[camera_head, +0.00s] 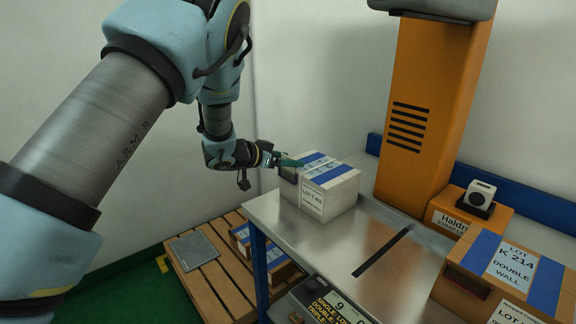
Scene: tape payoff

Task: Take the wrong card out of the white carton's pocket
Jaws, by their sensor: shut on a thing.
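The white carton (336,196) with blue tape stands on the far left end of the steel table. A printed label reading "LOT K" and more (312,199) shows on its front face; the rest is too small to read. My gripper (284,163) is at the carton's upper left edge, reaching in from the left. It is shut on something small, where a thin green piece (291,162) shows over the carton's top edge. This may be the card, but it is too small to be sure. The pocket cannot be made out clearly.
The steel table (378,262) has a dark slot and free room in its middle. An orange column (432,110) stands behind. A brown carton (505,270) is at right, a display unit (322,305) in front. A wooden pallet (205,280) with boxes lies lower left.

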